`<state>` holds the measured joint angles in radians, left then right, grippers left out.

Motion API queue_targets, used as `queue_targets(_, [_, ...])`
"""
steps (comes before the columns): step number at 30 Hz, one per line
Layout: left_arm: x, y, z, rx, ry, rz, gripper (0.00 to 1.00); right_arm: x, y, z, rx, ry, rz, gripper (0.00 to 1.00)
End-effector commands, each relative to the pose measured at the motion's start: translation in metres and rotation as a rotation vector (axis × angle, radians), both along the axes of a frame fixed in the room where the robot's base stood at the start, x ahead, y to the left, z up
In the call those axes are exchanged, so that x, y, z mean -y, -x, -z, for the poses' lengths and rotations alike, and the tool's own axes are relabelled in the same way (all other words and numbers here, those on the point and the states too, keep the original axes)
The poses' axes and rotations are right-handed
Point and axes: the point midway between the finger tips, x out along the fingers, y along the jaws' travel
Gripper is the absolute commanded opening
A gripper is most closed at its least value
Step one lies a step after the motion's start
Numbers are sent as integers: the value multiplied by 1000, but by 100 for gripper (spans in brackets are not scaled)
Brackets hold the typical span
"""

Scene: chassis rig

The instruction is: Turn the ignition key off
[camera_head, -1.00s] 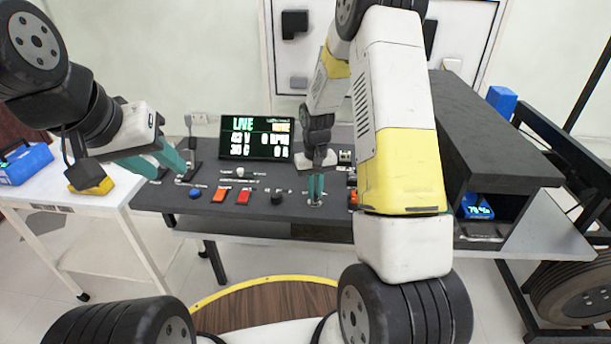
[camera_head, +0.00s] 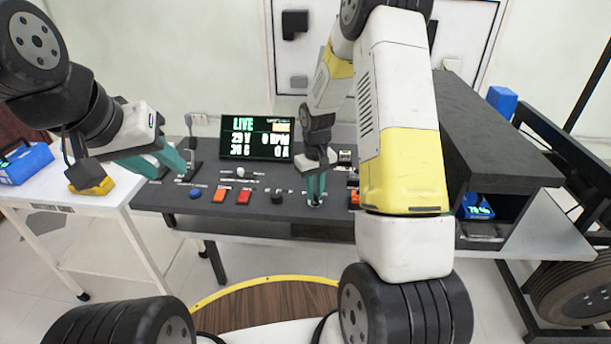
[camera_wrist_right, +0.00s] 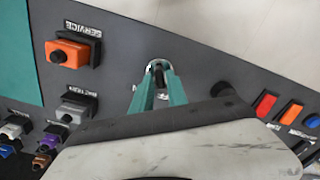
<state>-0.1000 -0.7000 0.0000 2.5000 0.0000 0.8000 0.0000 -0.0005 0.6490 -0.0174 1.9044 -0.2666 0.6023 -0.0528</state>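The ignition key (camera_wrist_right: 157,67) is a small dark piece in a round metal collar on the dark console, mostly hidden between my right fingers. My right gripper (camera_wrist_right: 159,80) has its two teal fingers close together on either side of the key and appears shut on it. In the head view my right gripper (camera_head: 316,192) points down at the console, right of the dark knob. My left gripper (camera_head: 164,164) is open and empty, with its fingers apart above the left end of the console.
A lit display (camera_head: 256,138) reading LIVE stands at the console's back. Orange and red switches (camera_head: 232,196) and a blue button (camera_head: 195,193) sit left of my right gripper. An orange SERVICE connector (camera_wrist_right: 70,54) is near it. A black shelf (camera_head: 490,150) stands right.

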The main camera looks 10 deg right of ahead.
Motion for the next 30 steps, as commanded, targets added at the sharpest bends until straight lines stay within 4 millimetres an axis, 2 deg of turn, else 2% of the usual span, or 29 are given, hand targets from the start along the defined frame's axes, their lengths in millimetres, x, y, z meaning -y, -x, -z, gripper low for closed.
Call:
queue_targets(10, [0, 0, 0, 0, 0, 0, 36, 0, 0, 0, 0, 0, 1, 34])
queue_targets(13, [0, 0, 0, 0, 0, 0, 36, 0, 0, -5, 2, -1, 2, 34])
queue_targets(24, [0, 0, 0, 0, 0, 0, 36, 0, -1, -63, 3, -1, 1, 34])
queue_targets(30, [0, 0, 0, 0, 0, 0, 36, 0, 0, -77, 1, 0, 1, 34])
